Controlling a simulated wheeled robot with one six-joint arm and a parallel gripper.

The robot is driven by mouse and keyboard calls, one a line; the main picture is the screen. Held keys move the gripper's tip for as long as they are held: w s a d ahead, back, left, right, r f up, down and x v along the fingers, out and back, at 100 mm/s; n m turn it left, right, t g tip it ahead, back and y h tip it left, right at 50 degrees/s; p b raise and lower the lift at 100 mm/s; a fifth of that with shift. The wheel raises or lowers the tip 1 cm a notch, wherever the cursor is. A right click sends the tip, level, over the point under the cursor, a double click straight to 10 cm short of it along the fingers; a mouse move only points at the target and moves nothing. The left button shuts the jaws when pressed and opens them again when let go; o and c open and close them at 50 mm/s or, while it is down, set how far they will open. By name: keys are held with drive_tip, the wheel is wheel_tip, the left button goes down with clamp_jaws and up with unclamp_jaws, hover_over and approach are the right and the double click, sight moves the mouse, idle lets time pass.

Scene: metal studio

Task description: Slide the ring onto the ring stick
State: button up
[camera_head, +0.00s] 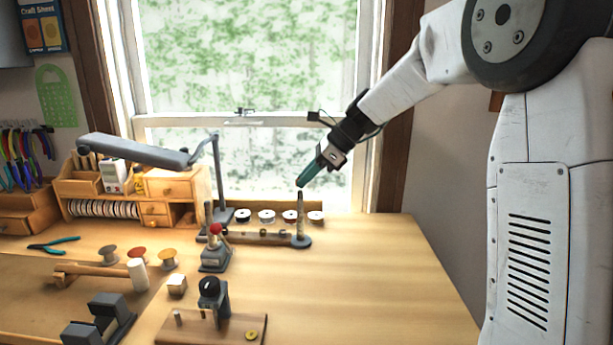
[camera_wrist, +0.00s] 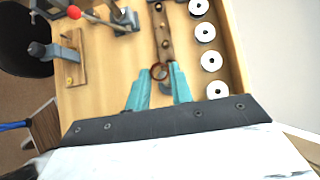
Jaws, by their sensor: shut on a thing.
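The ring stick (camera_head: 300,218) stands upright on a dark round base near the back right of the bench in the head view. My gripper (camera_head: 301,182) reaches down from the upper right, with its teal fingertips close to the top of the stick. In the wrist view my gripper (camera_wrist: 160,82) is shut on a small reddish-brown ring (camera_wrist: 159,71) at its fingertips. The ring is too small to make out in the head view. Whether it touches or surrounds the stick's tip, I cannot tell.
A wooden bar (camera_head: 258,238) lies left of the stick, with several spools (camera_head: 266,216) behind it. A red-knobbed tool (camera_head: 215,250), a dark-topped device (camera_head: 210,295) and a desk lamp (camera_head: 135,151) stand further left. The bench's front right (camera_head: 380,290) is clear.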

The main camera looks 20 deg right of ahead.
drive_tip(key=shift+f, duration=1.65)
drive_tip(key=o, duration=0.9)
drive_tip(key=shift+o, duration=0.2)
drive_tip(key=v, duration=0.8)
drive_tip(key=shift+f, duration=0.1)
